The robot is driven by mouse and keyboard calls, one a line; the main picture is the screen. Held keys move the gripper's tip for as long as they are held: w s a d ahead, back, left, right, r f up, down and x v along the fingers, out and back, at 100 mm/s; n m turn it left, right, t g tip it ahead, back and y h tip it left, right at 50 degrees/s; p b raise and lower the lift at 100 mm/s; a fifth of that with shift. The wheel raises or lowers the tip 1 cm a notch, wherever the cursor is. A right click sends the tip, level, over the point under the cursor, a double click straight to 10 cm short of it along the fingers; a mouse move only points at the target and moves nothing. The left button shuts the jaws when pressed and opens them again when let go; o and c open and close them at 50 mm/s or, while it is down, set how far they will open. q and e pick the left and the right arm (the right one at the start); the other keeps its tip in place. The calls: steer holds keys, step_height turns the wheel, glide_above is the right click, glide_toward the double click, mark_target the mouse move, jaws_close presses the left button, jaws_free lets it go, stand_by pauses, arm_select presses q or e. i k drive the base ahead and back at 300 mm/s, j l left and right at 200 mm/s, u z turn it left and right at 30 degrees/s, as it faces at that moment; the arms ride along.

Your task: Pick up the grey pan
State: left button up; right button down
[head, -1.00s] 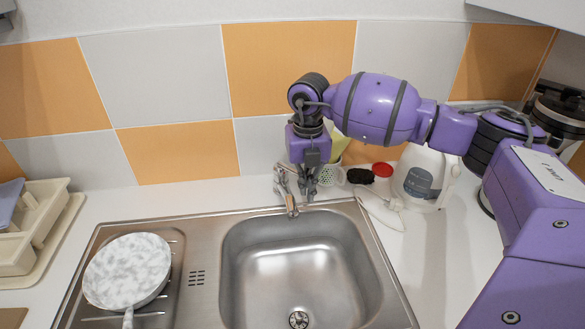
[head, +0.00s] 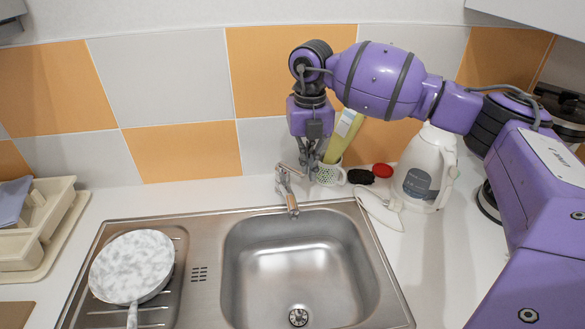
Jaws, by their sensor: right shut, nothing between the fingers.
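The grey pan (head: 131,266) has a marbled white-grey surface. It rests on the ribbed drainboard at the left of the sink, with its handle (head: 132,316) pointing to the bottom edge of the picture. My right gripper (head: 309,172) hangs downward above the back of the sink, just right of the tap, far to the right of the pan. It is shut and empty. My left gripper is not in the head view.
The tap (head: 288,190) stands behind the sink basin (head: 300,265). Behind my right gripper is a perforated holder (head: 329,174) with a yellow-green item. A white jug (head: 424,170), a red lid (head: 382,170) and a dark sponge (head: 360,177) stand right. A cream rack (head: 60,210) stands left.

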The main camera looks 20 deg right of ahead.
mark_target(134, 267)
steer(key=k+j, duration=1.2)
steer(key=j, duration=0.15)
